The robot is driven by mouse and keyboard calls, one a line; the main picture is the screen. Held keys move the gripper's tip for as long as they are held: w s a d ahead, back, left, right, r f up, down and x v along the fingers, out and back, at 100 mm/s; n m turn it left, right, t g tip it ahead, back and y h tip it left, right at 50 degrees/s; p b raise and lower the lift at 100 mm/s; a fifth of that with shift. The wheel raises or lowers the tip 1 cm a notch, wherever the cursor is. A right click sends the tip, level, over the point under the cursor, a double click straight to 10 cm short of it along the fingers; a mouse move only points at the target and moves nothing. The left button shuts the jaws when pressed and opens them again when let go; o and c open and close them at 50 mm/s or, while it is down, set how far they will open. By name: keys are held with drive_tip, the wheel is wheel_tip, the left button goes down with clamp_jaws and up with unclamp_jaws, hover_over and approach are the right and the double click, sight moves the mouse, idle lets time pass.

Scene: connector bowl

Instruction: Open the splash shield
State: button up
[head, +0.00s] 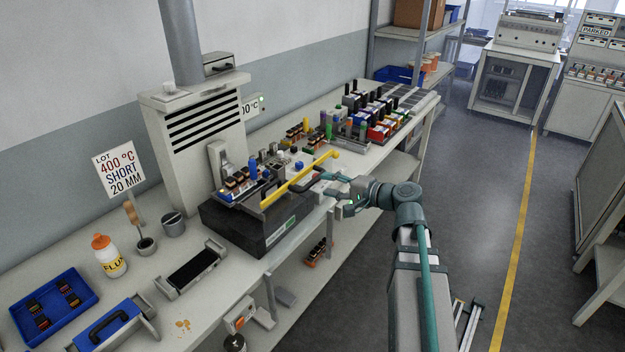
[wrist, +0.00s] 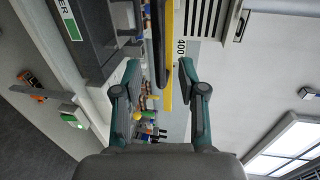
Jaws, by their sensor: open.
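A long yellow bar (head: 300,180) runs along the front upper side of the dark soldering station (head: 245,228) on the bench. It looks like the edge or handle of the splash shield; I cannot make out a clear panel. My gripper (head: 327,188) is open and empty, at the bench's front edge near the bar's right part. In the wrist view, the yellow bar (wrist: 168,85) shows between the two spread fingers of my gripper (wrist: 158,70), beyond their tips or level with them; I cannot tell the exact gap. A dark strip lies beside the bar.
Connectors and coloured parts (head: 370,115) crowd the bench beyond the station. A grey vented unit (head: 195,130) stands behind it.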

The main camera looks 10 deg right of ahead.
sight(315, 182)
drive_tip(key=p+x, duration=0.1)
drive_tip(key=x, duration=0.5)
drive_tip(key=shift+a, duration=0.15)
clamp_jaws()
